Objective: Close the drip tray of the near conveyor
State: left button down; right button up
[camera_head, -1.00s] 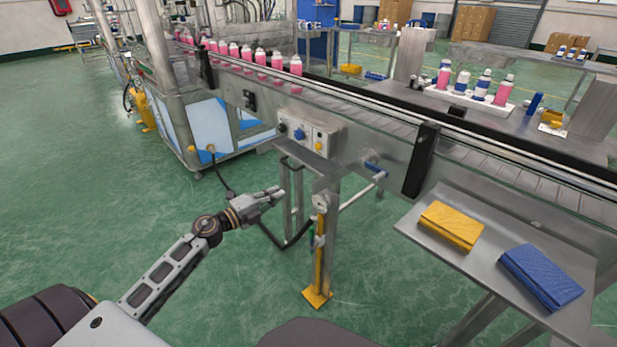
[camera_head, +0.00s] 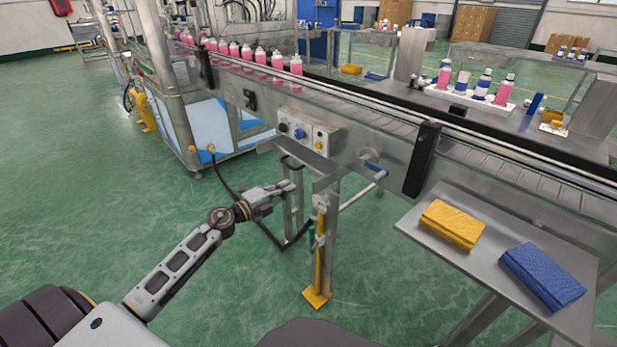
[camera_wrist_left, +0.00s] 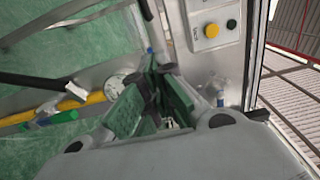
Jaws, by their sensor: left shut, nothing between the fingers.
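What looks like the drip tray (camera_head: 308,160) is a thin grey metal tray under the near conveyor (camera_head: 350,150), below the control box. It sticks out from the conveyor side toward me. My left gripper (camera_head: 290,187) is shut and empty, just below the left side of the tray in the head view. I cannot tell whether its fingertips touch anything. My right gripper is not in view.
The control box (camera_head: 308,135) sits above the tray. A yellow-based post (camera_head: 319,260) and a blue-ended crank (camera_head: 377,171) are close by. A side shelf (camera_head: 420,228) at right holds a yellow cloth (camera_head: 452,224) and a blue cloth (camera_head: 542,275). The green floor at left is clear.

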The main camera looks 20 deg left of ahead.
aim_at(315, 172)
pick_arm(q)
jog(key=b+x, duration=0.1)
jog(key=x, duration=0.7)
jog(key=shift+w, duration=0.15)
jog(key=shift+w+d, duration=0.3)
jog(key=shift+w, duration=0.35)
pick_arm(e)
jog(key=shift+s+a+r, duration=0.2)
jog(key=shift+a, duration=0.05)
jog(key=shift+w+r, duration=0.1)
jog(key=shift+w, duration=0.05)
pick_arm(q)
jog(key=shift+w, duration=0.1)
